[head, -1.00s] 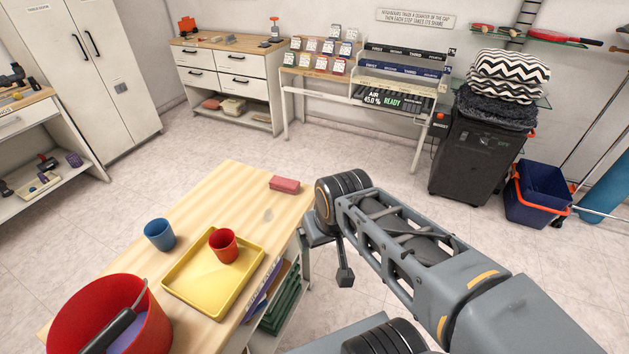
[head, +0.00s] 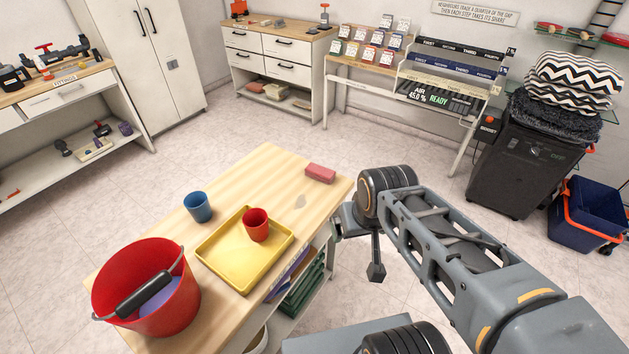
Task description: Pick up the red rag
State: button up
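A small red folded-looking block (head: 320,173), which may be the red rag, lies at the far right corner of the wooden bench top (head: 262,178).
The bench holds a red bucket (head: 115,287), a blue cup (head: 198,208) and a yellow tray (head: 213,247) with a red cup (head: 257,226) in it. A black bin (head: 520,165) and a blue bucket (head: 584,222) stand right. Open floor lies behind the bench.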

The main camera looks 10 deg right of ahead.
aim_at(320, 173)
jog(key=z, duration=1.4)
jog(key=i, duration=1.7)
jog(key=u, duration=3.3)
